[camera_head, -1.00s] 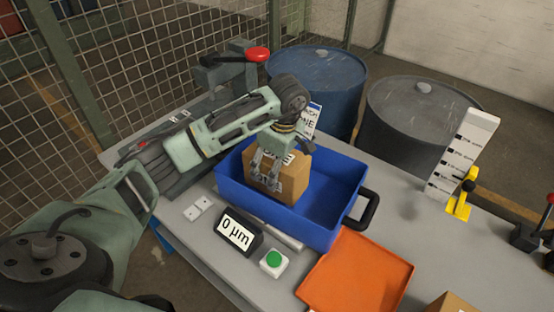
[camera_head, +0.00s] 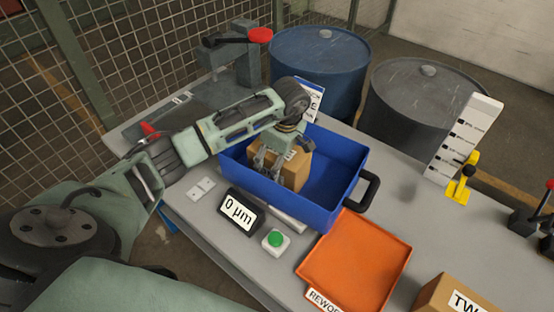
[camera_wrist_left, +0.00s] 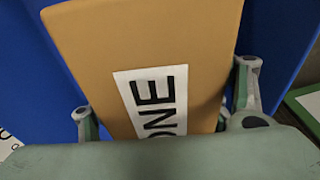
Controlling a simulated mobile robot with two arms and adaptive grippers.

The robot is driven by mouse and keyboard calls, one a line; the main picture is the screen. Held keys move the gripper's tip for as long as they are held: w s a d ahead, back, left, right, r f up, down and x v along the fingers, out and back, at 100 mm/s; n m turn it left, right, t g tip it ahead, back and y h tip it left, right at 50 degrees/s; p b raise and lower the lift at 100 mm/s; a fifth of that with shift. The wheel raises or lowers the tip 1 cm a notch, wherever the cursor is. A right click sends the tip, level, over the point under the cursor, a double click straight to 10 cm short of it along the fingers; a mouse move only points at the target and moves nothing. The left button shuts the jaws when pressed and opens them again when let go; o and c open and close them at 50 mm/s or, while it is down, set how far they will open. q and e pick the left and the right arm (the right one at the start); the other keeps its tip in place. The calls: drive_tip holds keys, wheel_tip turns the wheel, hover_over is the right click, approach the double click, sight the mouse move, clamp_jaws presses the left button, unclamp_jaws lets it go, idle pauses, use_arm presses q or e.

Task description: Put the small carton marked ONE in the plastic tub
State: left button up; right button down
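The small carton (camera_head: 291,171) is brown cardboard. It is inside the blue plastic tub (camera_head: 293,206), toward its left end, and the front wall hides its lower part. My left gripper (camera_head: 268,162) has its fingers on either side of the carton and appears shut on it. In the left wrist view, the carton (camera_wrist_left: 150,40) shows a white label reading ONE, between the two fingers (camera_wrist_left: 165,110). Whether the carton touches the tub floor is hidden. My right gripper is not in view.
An orange tray (camera_head: 355,260) marked REWORK lies right of the tub. Another carton (camera_head: 452,295), labelled TW, stands at the lower right. Two drums stand behind the table.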

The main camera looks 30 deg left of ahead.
use_arm(q)
drive_tip(key=o, duration=0.3)
drive_tip(key=shift+o, duration=0.2)
drive_tip(key=shift+r, duration=0.1)
drive_tip(key=r+b, duration=0.1)
drive_tip(key=r, duration=0.2)
drive_tip(key=d+r, duration=0.1)
drive_tip(key=r, duration=0.3)
drive_tip(key=r+b, duration=0.1)
drive_tip(key=r, duration=0.3)
drive_tip(key=shift+d+b, duration=0.3)
drive_tip(key=shift+b, duration=0.05)
drive_tip(key=shift+s+r, duration=0.1)
drive_tip(key=shift+r, duration=0.4)
drive_tip(key=shift+d+f, duration=0.1)
